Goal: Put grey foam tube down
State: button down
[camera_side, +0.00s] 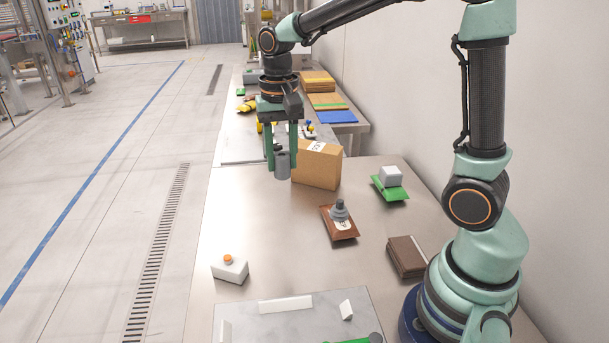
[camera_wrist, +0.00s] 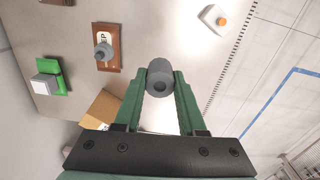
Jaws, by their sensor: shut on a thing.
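The grey foam tube (camera_side: 283,164) is held between the green fingers of my gripper (camera_side: 282,158). In the side view it hangs upright above the steel table (camera_side: 240,205), left of the cardboard box. The wrist view shows the tube (camera_wrist: 159,72) end-on, with a dark hole in it, between the tips of my gripper (camera_wrist: 160,82). The fingers are shut on it. The tube looks clear of the table, though the exact gap is hard to tell.
A cardboard box (camera_side: 317,166) stands close by on the right. A brown pad with a grey knob-like piece (camera_side: 339,210), a green pad with a white block (camera_side: 390,177), a brown block (camera_side: 406,257) and a white box with an orange button (camera_side: 229,267) lie around.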

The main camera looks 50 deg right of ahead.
jog(key=shift+s+a+f+n, duration=0.25)
jog(key=shift+s+n, duration=0.55)
jog(key=shift+n, duration=0.55)
jog(key=shift+s+a+f+n, duration=0.1)
jog(key=shift+s+f+n, duration=0.3)
jog(key=shift+s+n, duration=0.7)
jog(key=shift+s+a+f+n, duration=0.25)
jog(key=shift+s+n, duration=0.3)
jog(key=shift+n, duration=1)
jog(key=shift+w, duration=0.1)
notch_tip(320, 180, up, 3)
jog(key=m, duration=1.6)
send_over(275, 231)
jog(key=shift+r, duration=0.1)
notch_tip(275, 231, down, 20)
jog(key=shift+r, duration=0.2)
jog(key=shift+f, duration=0.15)
